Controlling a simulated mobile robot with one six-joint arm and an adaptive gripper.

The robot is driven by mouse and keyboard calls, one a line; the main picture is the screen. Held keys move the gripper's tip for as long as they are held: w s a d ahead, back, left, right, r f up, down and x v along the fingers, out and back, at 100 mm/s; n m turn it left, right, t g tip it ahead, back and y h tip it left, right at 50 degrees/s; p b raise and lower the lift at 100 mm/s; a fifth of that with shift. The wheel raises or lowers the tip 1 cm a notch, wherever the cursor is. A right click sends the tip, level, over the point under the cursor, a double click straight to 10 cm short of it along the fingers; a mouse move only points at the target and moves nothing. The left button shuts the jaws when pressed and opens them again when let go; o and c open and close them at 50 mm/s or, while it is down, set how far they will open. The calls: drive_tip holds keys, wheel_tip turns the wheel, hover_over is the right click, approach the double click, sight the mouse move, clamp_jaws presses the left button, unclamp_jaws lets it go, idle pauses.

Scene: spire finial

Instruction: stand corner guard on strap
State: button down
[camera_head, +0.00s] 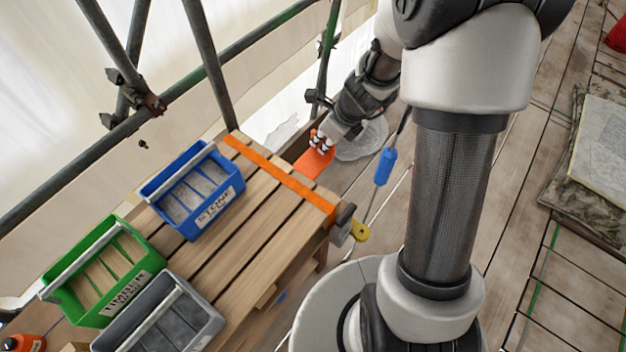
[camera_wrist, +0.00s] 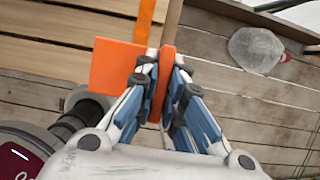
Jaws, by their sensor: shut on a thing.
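The orange corner guard (camera_head: 314,162) is an angled piece beyond the bench's right side in the head view. In the wrist view one flat face of the corner guard (camera_wrist: 117,68) spreads left and its other leg stands edge-on between my fingers. My gripper (camera_head: 321,143) is shut on it; in the wrist view the fingertips of my gripper (camera_wrist: 161,78) pinch that leg from both sides. The orange strap (camera_head: 278,176) lies flat across the bench slats. In the wrist view the strap (camera_wrist: 145,18) runs down towards the guard; whether they touch I cannot tell.
The slatted wooden bench (camera_head: 232,262) carries a blue tote (camera_head: 181,213), a green tote (camera_head: 72,291) and a grey tote (camera_head: 158,322) on its left part. A ratchet (camera_head: 342,220) sits at the strap's near end. Scaffold poles (camera_head: 212,65) stand behind.

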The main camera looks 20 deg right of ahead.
drive_tip(key=f+b, duration=0.4)
drive_tip(key=f, duration=0.2)
drive_tip(key=f+b, duration=0.3)
drive_tip(key=f, duration=0.3)
drive_tip(key=f+b, duration=0.4)
drive_tip(key=f, duration=0.3)
drive_tip(key=shift+s+b, duration=0.25)
drive_tip(key=shift+b, duration=0.1)
drive_tip(key=shift+f, duration=0.15)
drive_tip(key=c, duration=1.7)
unclamp_jaws()
